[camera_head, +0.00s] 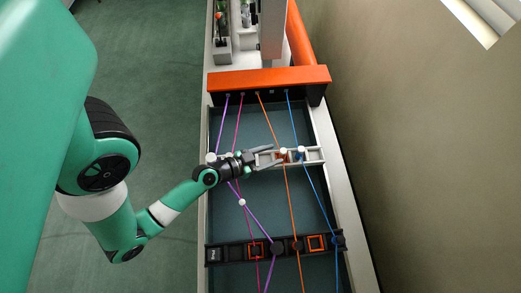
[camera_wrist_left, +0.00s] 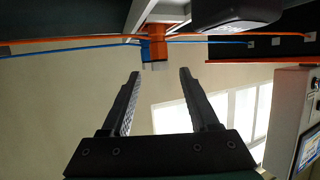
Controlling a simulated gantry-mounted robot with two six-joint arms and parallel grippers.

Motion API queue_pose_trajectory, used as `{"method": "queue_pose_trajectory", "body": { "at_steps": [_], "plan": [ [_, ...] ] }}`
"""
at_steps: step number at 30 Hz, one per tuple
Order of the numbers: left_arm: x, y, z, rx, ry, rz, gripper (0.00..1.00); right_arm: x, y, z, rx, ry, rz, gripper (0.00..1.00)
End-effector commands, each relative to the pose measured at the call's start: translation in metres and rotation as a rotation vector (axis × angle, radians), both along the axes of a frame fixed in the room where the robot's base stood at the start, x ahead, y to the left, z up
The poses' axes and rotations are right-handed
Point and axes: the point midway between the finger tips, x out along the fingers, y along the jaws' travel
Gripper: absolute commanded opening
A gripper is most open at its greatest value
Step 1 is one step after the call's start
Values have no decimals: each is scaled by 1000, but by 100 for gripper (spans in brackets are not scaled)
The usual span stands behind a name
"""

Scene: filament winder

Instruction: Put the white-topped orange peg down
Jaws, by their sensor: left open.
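The white-topped orange peg (camera_head: 283,153) stands in the white rack (camera_head: 315,155) that lies across the winder bed. My left gripper (camera_head: 272,155) is just left of the peg in the head view. In the left wrist view its fingers (camera_wrist_left: 158,72) are spread, with nothing between them. A blue peg (camera_head: 301,154) stands in the rack to the right, close to the orange one. My right gripper is not in view.
Purple, pink, orange (camera_head: 291,195) and blue (camera_head: 314,185) filaments run lengthwise past the rack. An orange crossbar (camera_head: 268,79) spans the far end. A black bar (camera_head: 228,253) with orange-outlined squares crosses the near end.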

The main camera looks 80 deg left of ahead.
Motion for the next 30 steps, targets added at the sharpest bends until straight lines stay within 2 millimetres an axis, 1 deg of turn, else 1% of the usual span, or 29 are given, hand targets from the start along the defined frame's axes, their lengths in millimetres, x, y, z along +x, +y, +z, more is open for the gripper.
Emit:
{"method": "queue_pose_trajectory", "body": {
  "at_steps": [1, 3, 6, 9, 16, 30],
  "plan": [
    [-14, -4, -3, -2, 0, 10, 61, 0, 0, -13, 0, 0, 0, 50],
    [-27, -8, 3, -3, 1, 13, 61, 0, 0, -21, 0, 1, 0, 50],
    [-41, -15, 11, -3, 0, 12, 61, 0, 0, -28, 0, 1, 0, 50],
    [-49, -17, 14, -5, 3, 11, 61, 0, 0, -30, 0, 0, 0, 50],
    [-56, -23, 21, -1, -1, 3, 61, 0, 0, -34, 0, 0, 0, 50],
    [-54, -21, 24, 8, -4, -7, 61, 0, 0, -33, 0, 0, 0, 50]
  ]
}}
